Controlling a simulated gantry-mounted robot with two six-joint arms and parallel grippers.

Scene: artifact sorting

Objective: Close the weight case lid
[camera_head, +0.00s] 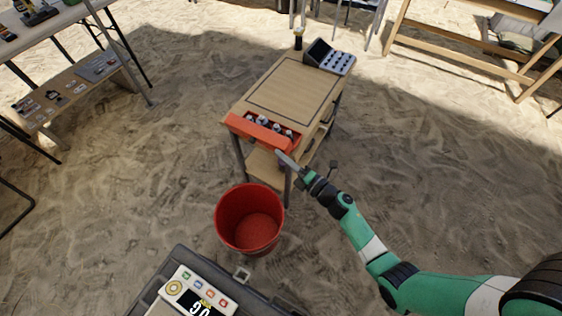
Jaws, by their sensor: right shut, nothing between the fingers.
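The weight case appears to be the orange-red case (252,131) at the near edge of the small wooden table. It is open, and several silvery, rounded pieces (276,129) show inside it. An orange panel runs along its near side; I cannot tell whether that is the lid or the front wall. My right gripper (284,157) is shut and empty, just in front of and below the right end of the case. A small gap seems to separate them, but contact is hard to judge. My left gripper is not in view.
The wooden table (291,87) has a mostly clear top. A dark-lidded grey case (336,62) and a small dark bottle (298,40) stand at its back. A red bucket (249,222) stands on the sand in front. A scale (196,292) is at the bottom.

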